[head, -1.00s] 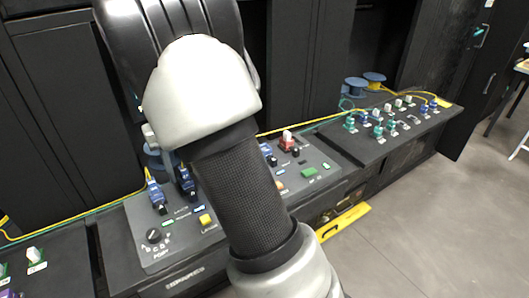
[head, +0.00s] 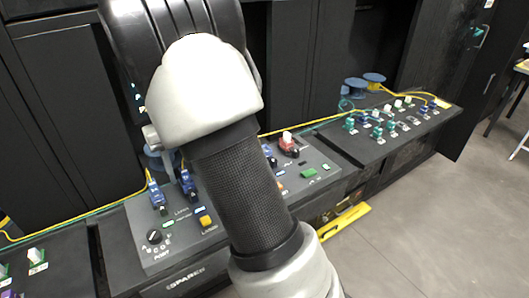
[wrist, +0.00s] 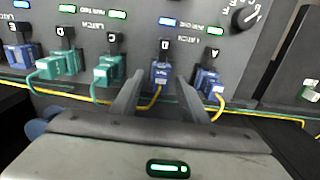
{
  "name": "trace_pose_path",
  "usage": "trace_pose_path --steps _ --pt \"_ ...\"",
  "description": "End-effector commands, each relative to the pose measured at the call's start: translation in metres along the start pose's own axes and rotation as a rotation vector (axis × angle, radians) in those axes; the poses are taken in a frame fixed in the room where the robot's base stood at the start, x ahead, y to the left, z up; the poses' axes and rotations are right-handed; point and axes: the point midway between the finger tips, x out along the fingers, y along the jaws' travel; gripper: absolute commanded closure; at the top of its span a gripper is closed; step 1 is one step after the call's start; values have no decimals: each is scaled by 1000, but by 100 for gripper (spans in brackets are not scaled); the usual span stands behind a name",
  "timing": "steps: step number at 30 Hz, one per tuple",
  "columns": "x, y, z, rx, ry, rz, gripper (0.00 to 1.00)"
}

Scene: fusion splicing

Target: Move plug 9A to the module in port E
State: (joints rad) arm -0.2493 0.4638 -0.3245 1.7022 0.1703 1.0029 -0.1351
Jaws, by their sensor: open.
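My gripper (wrist: 160,95) is open and empty in the wrist view, its two fingers pointing at the panel. A blue plug (wrist: 160,73) with a yellow cable sits in a port just beyond the gap between the fingers. Another blue plug (wrist: 207,82) sits to its right, at the port marked A. Two teal plugs (wrist: 108,70) (wrist: 57,67) and a blue plug (wrist: 21,56) sit in the ports to the left. I cannot read a 9A marking on any plug. In the head view my arm hides the gripper and the middle ports.
A port knob (head: 155,237) and a yellow latch button (head: 205,221) are on the near panel. A red plug (head: 289,142) stands at its far end. A second panel (head: 388,150) with several teal and blue plugs stands at the right. Yellow and green cables run behind. The floor at right is clear.

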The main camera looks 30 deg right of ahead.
Motion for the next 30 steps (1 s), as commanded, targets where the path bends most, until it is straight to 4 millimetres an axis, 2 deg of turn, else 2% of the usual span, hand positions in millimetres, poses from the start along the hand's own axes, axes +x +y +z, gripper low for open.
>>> trace_pose_path --steps 5,12,20,30 --pt "0 0 0 0 0 0 59" --pt "0 0 0 0 0 0 100" --pt "-1 0 0 0 0 0 100" --pt "-14 0 0 0 0 0 100"
